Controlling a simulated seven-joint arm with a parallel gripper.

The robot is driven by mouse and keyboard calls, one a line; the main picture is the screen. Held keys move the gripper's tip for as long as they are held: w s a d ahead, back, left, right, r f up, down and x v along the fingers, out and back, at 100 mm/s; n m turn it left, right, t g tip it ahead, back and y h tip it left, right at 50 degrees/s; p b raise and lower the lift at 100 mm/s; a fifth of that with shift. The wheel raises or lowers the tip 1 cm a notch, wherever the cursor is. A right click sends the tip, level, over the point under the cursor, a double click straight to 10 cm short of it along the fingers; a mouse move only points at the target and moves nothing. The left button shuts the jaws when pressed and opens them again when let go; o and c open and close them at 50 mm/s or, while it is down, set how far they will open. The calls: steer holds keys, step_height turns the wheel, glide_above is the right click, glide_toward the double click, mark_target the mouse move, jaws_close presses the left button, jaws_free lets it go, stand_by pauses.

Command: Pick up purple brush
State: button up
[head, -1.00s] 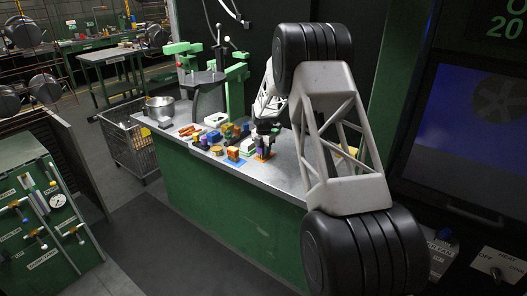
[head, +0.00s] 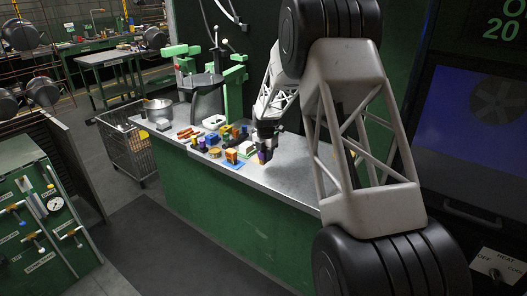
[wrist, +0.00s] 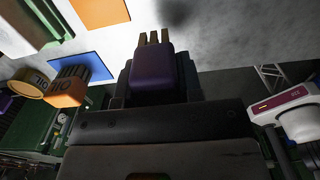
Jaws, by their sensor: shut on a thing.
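The purple brush (wrist: 153,72) shows in the wrist view as a purple block with several tan prongs at its upper end. It is held between the dark jaws of my gripper (wrist: 155,98). In the head view my gripper (head: 265,150) is over the right part of the metal counter, and the purple of the brush shows small at its tip. In that view I cannot tell whether the brush touches the counter.
On the metal counter (head: 300,178), several coloured blocks stand left of my gripper, among them an orange block (head: 231,156) near a blue mat (wrist: 82,66). The counter right of my gripper looks clear.

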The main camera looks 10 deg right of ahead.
steer(key=shift+s+r, duration=0.2)
steer(key=shift+s, duration=1.65)
steer(key=shift+s+r, duration=0.15)
steer(key=shift+s, duration=1.7)
steer(key=o, duration=0.3)
steer(key=shift+c, duration=0.9)
steer(key=shift+w+a+r+m, duration=0.1)
steer(key=shift+w+r+m, duration=0.05)
steer(key=shift+w+m, duration=0.55)
steer(key=w+a+r+m, duration=0.2)
steer(key=w+m, duration=0.6)
steer(key=w, duration=0.2)
steer(key=w+a+r+m, duration=0.1)
steer(key=w+r+m, duration=0.2)
steer(key=w+m, duration=0.5)
steer(key=shift+w+a+r+m, duration=0.15)
steer(key=shift+w+a+m, duration=0.2)
steer(key=shift+w, duration=0.75)
